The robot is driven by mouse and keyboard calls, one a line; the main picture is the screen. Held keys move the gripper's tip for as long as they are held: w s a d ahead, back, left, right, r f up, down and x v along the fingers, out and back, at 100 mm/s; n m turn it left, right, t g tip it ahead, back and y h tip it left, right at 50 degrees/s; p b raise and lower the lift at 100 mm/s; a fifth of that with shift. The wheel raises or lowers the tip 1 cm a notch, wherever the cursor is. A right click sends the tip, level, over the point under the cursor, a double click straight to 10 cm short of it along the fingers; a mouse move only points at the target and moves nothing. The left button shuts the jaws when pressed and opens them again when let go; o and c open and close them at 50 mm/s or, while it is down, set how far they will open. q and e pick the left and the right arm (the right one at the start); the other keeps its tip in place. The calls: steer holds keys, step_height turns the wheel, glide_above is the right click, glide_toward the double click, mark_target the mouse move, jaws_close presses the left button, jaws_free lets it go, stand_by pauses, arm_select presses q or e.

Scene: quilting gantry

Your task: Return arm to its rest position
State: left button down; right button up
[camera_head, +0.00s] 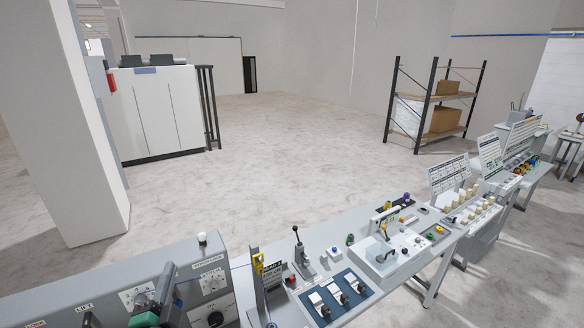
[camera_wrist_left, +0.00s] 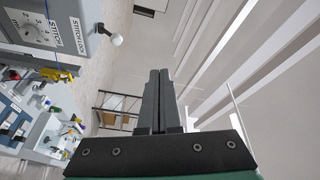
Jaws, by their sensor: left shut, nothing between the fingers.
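My left gripper (camera_head: 167,277) shows at the lower left of the head view, with its dark fingers pointing up and a green part below them. It appears in front of a grey control panel (camera_head: 215,257). In the left wrist view, the two dark fingers (camera_wrist_left: 158,80) lie side by side, shut, with nothing between them. Most of the left arm is out of view, and my right gripper is not in view.
A long bench (camera_head: 340,225) with switches, levers and signs runs to the right. The panel's white-topped knob (camera_head: 202,238) also shows in the left wrist view (camera_wrist_left: 117,39). A shelf rack (camera_head: 430,100) and white cabinet (camera_head: 160,115) stand far back. The floor between is clear.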

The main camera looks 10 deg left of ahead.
arm_select(q)
steer(key=s+d+r+n+t+h, duration=0.1)
steer(key=d+r+t, duration=0.15)
steer(key=r, duration=0.55)
steer(key=d+r+n+t, duration=0.1)
steer(key=d+r, duration=0.2)
steer(key=r, duration=0.5)
steer(key=s+d+r+n+t+h, duration=0.3)
steer(key=s+d+r, duration=0.1)
steer(key=s+r, duration=0.4)
steer(key=s+d+r+n+t+h, duration=0.3)
steer(key=s+r, duration=0.5)
steer(key=r, duration=0.4)
steer(key=shift+d+r+n+h, duration=0.2)
steer(key=shift+d+n+h, duration=0.45)
steer(key=shift+d, duration=0.4)
